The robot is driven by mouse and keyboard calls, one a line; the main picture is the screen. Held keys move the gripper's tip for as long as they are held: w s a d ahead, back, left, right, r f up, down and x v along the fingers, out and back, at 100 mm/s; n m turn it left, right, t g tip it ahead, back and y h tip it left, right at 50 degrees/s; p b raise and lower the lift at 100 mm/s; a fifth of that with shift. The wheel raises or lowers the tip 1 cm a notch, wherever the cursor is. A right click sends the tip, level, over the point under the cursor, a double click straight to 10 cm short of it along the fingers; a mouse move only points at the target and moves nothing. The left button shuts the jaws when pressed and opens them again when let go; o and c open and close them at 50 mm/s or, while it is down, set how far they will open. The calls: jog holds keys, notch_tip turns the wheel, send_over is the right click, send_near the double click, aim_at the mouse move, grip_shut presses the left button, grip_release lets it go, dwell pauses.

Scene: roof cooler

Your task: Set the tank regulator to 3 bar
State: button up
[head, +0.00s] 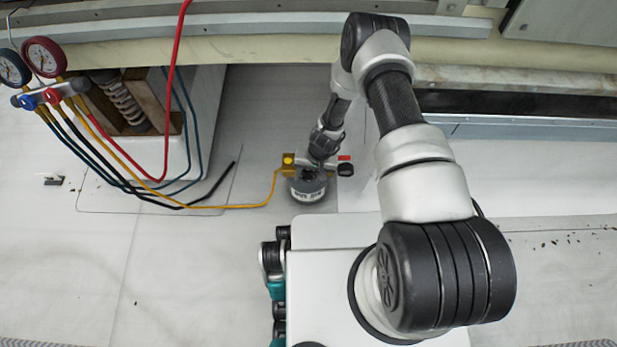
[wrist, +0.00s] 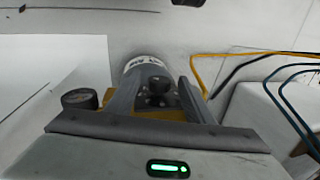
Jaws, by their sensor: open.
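The tank (head: 308,193) is a grey cylinder with a white label, standing on the floor in the head view. Its top also shows in the wrist view (wrist: 144,66). The regulator (head: 288,169) sits on top with yellow, red and black parts. In the wrist view a dark round gauge (wrist: 80,98) lies left of my fingers; its reading is not legible. My gripper (wrist: 160,82) is open, pointing at the tank top. Contact cannot be told. In the head view my wrist partly hides the regulator.
A manifold with a blue-rimmed gauge (head: 14,68) and a red gauge (head: 43,56) hangs at left. A yellow hose (head: 235,206) runs along the floor to the regulator. An open unit with a coil spring (head: 122,100) stands behind. The left floor is mostly clear.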

jog(key=shift+c, duration=0.5)
jog(key=c, duration=0.9)
jog(key=shift+s+d+f+y, duration=0.15)
jog(key=shift+d+y, duration=0.1)
jog(key=shift+y, duration=0.35)
jog(key=shift+c, duration=0.2)
jog(key=shift+d+y, duration=0.15)
jog(key=shift+y, duration=1.65)
jog(key=o, duration=1)
jog(key=shift+o, duration=0.2)
